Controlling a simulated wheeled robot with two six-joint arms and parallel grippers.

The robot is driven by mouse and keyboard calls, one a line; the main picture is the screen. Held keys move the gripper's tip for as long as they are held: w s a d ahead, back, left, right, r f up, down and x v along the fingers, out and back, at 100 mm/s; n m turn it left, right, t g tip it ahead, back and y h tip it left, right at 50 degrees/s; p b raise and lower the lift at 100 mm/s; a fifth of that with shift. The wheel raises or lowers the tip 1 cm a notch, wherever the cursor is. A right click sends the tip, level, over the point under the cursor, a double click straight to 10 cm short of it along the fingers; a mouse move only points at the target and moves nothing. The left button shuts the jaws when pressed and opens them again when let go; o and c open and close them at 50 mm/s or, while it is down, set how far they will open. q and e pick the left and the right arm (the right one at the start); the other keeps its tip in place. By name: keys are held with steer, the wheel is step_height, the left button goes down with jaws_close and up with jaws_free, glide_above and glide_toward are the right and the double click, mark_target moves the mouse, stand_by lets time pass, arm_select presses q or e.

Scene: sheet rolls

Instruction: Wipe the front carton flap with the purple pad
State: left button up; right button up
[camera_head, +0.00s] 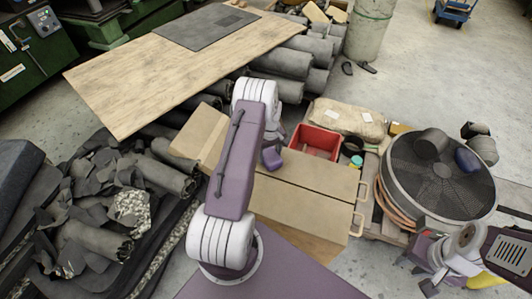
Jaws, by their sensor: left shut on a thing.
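My left arm reaches up through the middle of the head view. Its gripper (273,149) is partly hidden behind my own arm and is shut on a small purple pad (272,159). The pad is over the inner left part of the tan carton, close to the red bin; I cannot tell whether it touches the cardboard. The front carton flap (298,212) looks like the broad tan panel on the near side, partly covered by my arm. Another flap (199,139) stands out at the left. My right gripper (428,274) is at the lower right, away from the carton; its jaw state is unclear.
A red bin (314,143) and small round containers (356,161) sit behind the panel. Dark scrap rolls (95,240) lie at left. A wooden board (155,77) rests on rolls behind. Concrete floor is open at upper right.

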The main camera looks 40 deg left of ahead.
mark_target(299, 169)
arm_select(q)
steer(key=shift+w+d+p, duration=0.1)
steer(key=shift+w+d, duration=0.15)
steer(key=shift+d, duration=0.7)
steer(key=shift+w+d+p, duration=0.1)
steer(key=shift+w+d, duration=0.15)
steer(key=shift+d, duration=0.65)
steer(key=shift+w+d+p, duration=0.1)
steer(key=shift+w+d, duration=0.15)
steer(key=shift+d, duration=0.7)
steer(key=shift+w+d, duration=0.25)
steer(key=shift+d, duration=0.65)
steer(key=shift+w+d, duration=0.2)
steer(key=shift+d, duration=0.65)
steer(key=shift+w+d, duration=0.15)
steer(key=shift+d, duration=0.55)
steer(key=shift+w+d, duration=0.15)
steer(key=shift+d, duration=0.35)
steer(key=shift+w+d, duration=0.15)
steer(key=shift+d, duration=0.35)
steer(key=shift+r, duration=0.15)
step_height(299, 169, up, 6)
steer(key=p, duration=0.4)
